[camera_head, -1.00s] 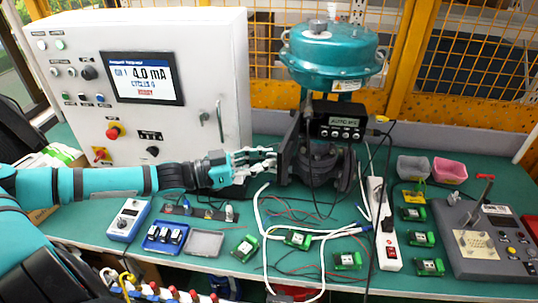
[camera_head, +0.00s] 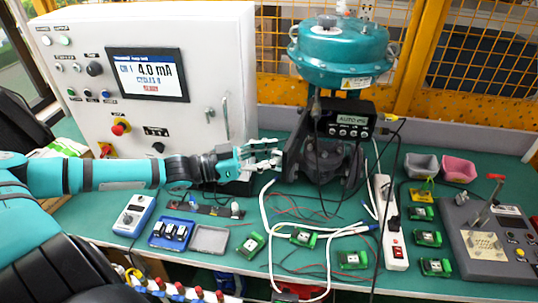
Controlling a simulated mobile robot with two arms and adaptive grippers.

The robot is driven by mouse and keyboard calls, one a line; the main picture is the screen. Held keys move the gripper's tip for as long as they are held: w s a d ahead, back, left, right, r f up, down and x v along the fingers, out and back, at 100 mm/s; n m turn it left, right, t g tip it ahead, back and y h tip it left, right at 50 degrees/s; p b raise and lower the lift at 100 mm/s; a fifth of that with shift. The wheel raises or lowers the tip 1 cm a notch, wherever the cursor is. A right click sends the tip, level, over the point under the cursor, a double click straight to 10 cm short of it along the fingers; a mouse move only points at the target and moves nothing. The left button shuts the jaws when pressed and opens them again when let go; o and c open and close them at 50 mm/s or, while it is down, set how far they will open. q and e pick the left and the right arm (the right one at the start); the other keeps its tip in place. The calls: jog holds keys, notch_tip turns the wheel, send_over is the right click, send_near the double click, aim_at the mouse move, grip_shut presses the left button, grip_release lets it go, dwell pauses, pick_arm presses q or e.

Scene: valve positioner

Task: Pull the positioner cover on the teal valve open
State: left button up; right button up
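The teal valve (camera_head: 342,52) stands upright at the back, right of the middle, with its dark body below. The black positioner (camera_head: 345,120), with a small display reading AUTO and several buttons, sits on its front. A dark upright plate (camera_head: 296,142) stands at the positioner's left side; I cannot tell whether it is the cover. My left gripper (camera_head: 277,152) reaches in from the left, its pale fingers apart, with their tips close to the plate's left edge. I cannot tell whether they touch it. I see nothing held. My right gripper is not in view.
A white control cabinet (camera_head: 222,60) stands behind my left arm. A white power strip (camera_head: 397,250), loose cables and green modules (camera_head: 353,259) lie in front of the valve. Grey and pink bins (camera_head: 459,169) and a grey test console (camera_head: 462,245) are at right.

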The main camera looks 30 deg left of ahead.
pick_arm(q)
jog(key=v, duration=1.2)
jog(key=shift+s, duration=0.15)
dwell(0.7)
